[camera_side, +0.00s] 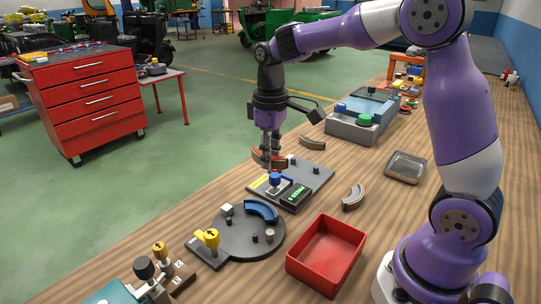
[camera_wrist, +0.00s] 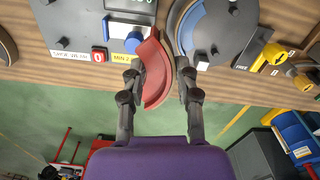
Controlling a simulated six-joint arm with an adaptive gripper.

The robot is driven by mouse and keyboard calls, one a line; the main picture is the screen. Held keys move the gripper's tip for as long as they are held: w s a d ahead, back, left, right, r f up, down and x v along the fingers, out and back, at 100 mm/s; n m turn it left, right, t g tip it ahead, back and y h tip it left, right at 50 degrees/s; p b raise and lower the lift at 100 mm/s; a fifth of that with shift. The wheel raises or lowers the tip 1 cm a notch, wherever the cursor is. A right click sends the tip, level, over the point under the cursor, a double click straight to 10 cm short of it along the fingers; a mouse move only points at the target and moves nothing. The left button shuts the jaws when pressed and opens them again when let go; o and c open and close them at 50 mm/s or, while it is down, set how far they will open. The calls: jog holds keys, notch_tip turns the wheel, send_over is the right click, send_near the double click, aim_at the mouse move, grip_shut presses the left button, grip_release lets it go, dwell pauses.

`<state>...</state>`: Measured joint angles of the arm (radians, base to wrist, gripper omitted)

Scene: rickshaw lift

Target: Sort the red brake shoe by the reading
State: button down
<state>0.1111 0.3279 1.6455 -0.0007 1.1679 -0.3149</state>
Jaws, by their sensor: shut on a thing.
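My gripper (camera_side: 268,153) is shut on the red brake shoe (camera_side: 257,155), a curved piece held above the far side of a dark gauge plate (camera_side: 315,172). In the wrist view the shoe (camera_wrist: 156,72) sits between the two fingers (camera_wrist: 158,85). The gauge has a blue knob (camera_side: 275,179), a yellow label (camera_side: 260,183) and a small green-lit display (camera_side: 295,196); its figures are too small to read. In the wrist view the display (camera_wrist: 132,4) is cut off by the top edge. A red open bin (camera_side: 344,237) stands at the front and looks empty. A grey tray (camera_side: 421,172) lies at the right.
A round dark fixture (camera_side: 243,242) holds a blue shoe (camera_side: 261,211), with a yellow lever (camera_side: 209,238) at its side. A grey-blue machine (camera_side: 355,127) with a green button stands further back.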

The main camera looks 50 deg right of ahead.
send_over(236, 243)
notch_tip(236, 243, down, 3)
jog(key=shift+f, duration=3.25)
jog(key=shift+f, duration=0.4)
